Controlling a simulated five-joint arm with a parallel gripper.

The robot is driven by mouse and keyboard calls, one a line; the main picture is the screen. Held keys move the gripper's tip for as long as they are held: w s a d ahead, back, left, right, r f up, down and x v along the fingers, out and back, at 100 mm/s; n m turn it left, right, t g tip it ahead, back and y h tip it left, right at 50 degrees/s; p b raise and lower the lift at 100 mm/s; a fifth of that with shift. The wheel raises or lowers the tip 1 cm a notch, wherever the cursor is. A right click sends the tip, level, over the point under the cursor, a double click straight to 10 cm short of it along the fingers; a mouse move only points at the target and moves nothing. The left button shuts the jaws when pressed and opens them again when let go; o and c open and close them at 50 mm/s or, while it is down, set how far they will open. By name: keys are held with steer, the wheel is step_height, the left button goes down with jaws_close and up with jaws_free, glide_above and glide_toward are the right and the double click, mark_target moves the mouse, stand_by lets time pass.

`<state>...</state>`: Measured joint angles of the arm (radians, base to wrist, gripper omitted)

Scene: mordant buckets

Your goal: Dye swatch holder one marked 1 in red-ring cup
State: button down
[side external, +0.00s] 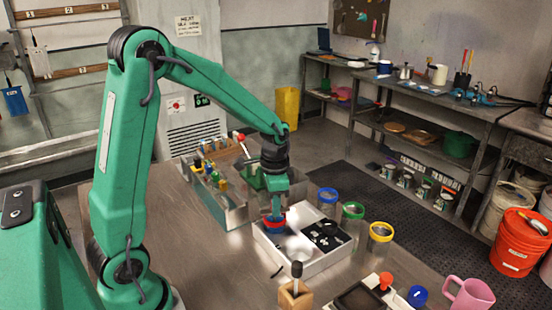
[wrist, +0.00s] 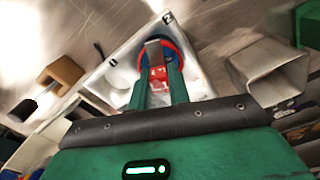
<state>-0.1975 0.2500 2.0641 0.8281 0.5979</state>
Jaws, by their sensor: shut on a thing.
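My gripper (side external: 275,205) points down over the white tray (side external: 312,266). In the wrist view its two fingers (wrist: 158,90) are shut on a small holder (wrist: 153,52) with a grey end; a red patch shows between the fingers. I cannot read a mark on it. The red-ring cup (side external: 275,228) is at the tray's back left, directly under the fingers, with blue just above the red. In the wrist view its red ring (wrist: 192,75) curves around the fingertips, with blue beside it. The fingers hide part of the cup, and I cannot tell how deep the holder sits.
Cups with blue (side external: 328,195), green (side external: 353,210) and yellow (side external: 381,232) rings stand along the tray's right side. A clear bin of bottles (side external: 215,195) is at the left. A wooden block (side external: 295,295), a dark tray (side external: 358,299) and a pink mug (side external: 470,296) are at the front.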

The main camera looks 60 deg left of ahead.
steer(key=shift+r, duration=3)
steer(key=shift+r, duration=0.1)
stand_by(0.8)
steer(key=shift+r, duration=1.4)
steer(key=shift+w, duration=0.1)
